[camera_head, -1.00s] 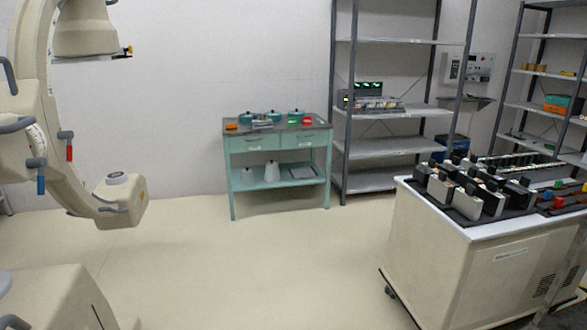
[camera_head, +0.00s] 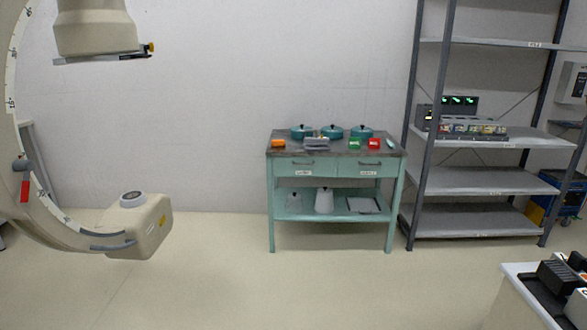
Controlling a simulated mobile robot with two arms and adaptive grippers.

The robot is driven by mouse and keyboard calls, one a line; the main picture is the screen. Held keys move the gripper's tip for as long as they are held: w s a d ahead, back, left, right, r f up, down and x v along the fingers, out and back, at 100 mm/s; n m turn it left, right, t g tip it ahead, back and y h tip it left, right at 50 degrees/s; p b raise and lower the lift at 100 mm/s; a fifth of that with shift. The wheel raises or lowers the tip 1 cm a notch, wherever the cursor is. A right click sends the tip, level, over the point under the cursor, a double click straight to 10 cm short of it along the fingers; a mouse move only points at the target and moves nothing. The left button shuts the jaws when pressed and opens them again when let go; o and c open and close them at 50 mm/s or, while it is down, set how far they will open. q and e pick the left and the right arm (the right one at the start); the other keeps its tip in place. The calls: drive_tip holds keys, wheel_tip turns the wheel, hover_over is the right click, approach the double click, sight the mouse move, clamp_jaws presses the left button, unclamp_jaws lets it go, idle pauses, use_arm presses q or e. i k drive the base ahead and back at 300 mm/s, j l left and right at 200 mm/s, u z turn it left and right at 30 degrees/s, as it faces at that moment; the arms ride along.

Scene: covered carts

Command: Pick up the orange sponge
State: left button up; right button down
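A small orange block that looks like the sponge (camera_head: 278,143) lies on the left end of the top of a teal cart (camera_head: 272,192) against the back wall. Beside it on the same top are a grey metal tray (camera_head: 316,144), several teal lidded pots (camera_head: 332,132), a green item (camera_head: 354,144) and a red item (camera_head: 374,143). The cart is some distance away across the floor. Neither of my grippers shows in the head view.
A C-shaped medical machine (camera_head: 140,225) stands at the left. Grey metal shelving (camera_head: 475,142) stands right of the cart. A white-topped cabinet (camera_head: 515,300) with black items is at the lower right. The floor (camera_head: 300,290) before the cart is clear.

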sight(275, 144)
drive_tip(key=i, duration=1.9)
drive_tip(key=j+u, duration=0.05)
